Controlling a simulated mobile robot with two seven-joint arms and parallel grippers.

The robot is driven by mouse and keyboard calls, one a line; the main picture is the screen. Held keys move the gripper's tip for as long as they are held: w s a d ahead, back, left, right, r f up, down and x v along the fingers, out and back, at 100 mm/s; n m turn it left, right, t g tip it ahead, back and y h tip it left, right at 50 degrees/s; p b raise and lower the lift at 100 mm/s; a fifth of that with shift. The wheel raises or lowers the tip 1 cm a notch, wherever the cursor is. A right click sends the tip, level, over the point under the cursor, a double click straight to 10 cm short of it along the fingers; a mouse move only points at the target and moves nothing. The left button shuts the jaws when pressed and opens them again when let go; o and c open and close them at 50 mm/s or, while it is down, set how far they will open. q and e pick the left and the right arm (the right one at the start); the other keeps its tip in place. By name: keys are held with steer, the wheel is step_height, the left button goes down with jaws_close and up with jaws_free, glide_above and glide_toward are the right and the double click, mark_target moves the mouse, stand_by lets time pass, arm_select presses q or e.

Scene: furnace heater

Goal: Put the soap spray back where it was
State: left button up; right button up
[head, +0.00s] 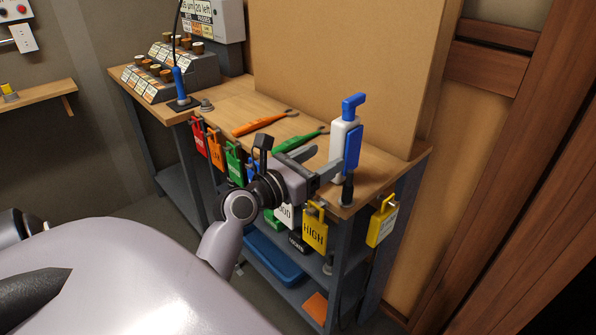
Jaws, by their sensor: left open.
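The soap spray (340,145), a white bottle with a blue nozzle and a blue label on its side, stands upright on the wooden workbench (238,106) near its right end. My left gripper (322,164) is open at the bench's front edge. Its fingers point toward the bottle and are very close to its left side. I cannot tell whether they touch it. Part of the gripper's far side is hard to make out. My right gripper is not in view.
Orange pliers (262,122) and green pliers (300,138) lie on the bench left of the bottle. Coloured tags, including a yellow one (314,230), hang along the front edge. A dark post (347,188) stands by the corner. A tan board (345,65) rises behind.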

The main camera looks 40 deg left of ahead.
arm_select(q)
steer(key=s, duration=0.6)
steer(key=shift+s+a, duration=0.3)
steer(key=shift+d+f, duration=0.1)
steer(key=d+f+m+g, duration=0.1)
steer(key=f+m, duration=0.1)
steer(key=m, duration=0.1)
steer(key=s+d+f+m+g+h, duration=0.1)
steer(key=d+m, duration=0.1)
steer(key=m, duration=0.1)
steer(key=d+f+m+g, duration=0.1)
steer(key=d+f+m, duration=0.1)
steer(key=m, duration=0.1)
steer(key=shift+s+f+g+h, duration=0.15)
steer(key=shift+f+g+h, duration=0.15)
steer(key=s+d+f+m+g+y, duration=0.1)
steer(key=s+d+f+m+g, duration=0.1)
steer(key=s+f+m+g, duration=0.5)
steer(key=s+d+f+m+y, duration=0.1)
steer(key=s+d+f+m, duration=0.3)
steer(key=m, duration=0.7)
steer(key=s+d+f+m+g+y, duration=0.1)
steer(key=s+f+m+g, duration=0.4)
steer(key=m, duration=0.5)
steer(key=w+d+f+t+h+p, duration=0.1)
steer(key=w+d+f+t+h, duration=0.1)
steer(key=w+f+t, duration=0.2)
steer(key=shift+w+d+f+t+p, duration=0.35)
steer(key=shift+f+t, duration=0.55)
steer(key=shift+t, duration=1)
